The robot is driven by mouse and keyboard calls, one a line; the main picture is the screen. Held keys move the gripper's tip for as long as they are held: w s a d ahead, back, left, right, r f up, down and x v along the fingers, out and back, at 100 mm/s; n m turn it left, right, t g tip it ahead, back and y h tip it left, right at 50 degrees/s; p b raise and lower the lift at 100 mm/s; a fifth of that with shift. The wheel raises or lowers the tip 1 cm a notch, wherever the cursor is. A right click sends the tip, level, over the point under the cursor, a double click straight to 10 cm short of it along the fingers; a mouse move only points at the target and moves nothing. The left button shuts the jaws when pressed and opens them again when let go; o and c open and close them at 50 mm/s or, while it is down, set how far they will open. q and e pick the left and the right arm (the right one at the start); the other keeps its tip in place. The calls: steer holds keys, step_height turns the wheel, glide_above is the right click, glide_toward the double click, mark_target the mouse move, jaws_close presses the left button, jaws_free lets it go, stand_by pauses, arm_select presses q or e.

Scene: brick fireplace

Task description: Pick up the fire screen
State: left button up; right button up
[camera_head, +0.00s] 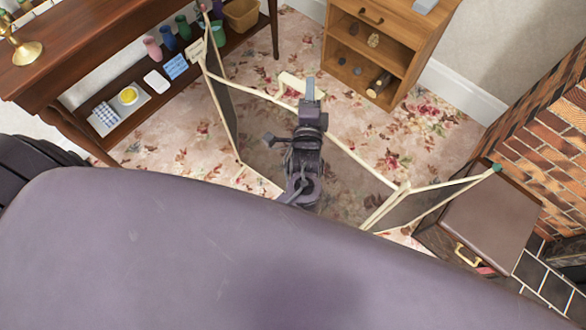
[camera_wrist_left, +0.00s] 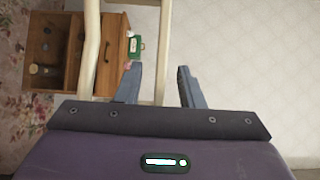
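The fire screen (camera_head: 222,105) stands open on the floor, with dark mesh panels in a cream frame and side panels angled. My left gripper (camera_head: 310,92) is over the middle panel's top rail, by a short cream bar. In the left wrist view its two fingers (camera_wrist_left: 159,87) are apart. One cream bar (camera_wrist_left: 164,45) of the screen shows in the gap between them, and another (camera_wrist_left: 91,45) lies left of the fingers. I cannot tell how deep the bar sits between the fingers. My right gripper is not in view.
A dark wooden console table (camera_head: 75,50) with vases and small items is at left. A wooden cabinet (camera_head: 390,40) stands behind the screen. A brown box with a gold handle (camera_head: 490,220) and a brick fireplace (camera_head: 550,140) are at right. Floral carpet (camera_head: 290,45) is free behind the screen.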

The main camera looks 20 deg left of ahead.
arm_select(q)
steer(key=shift+c, duration=0.2)
jaws_close()
stand_by(1.1)
steer(key=shift+r, duration=0.25)
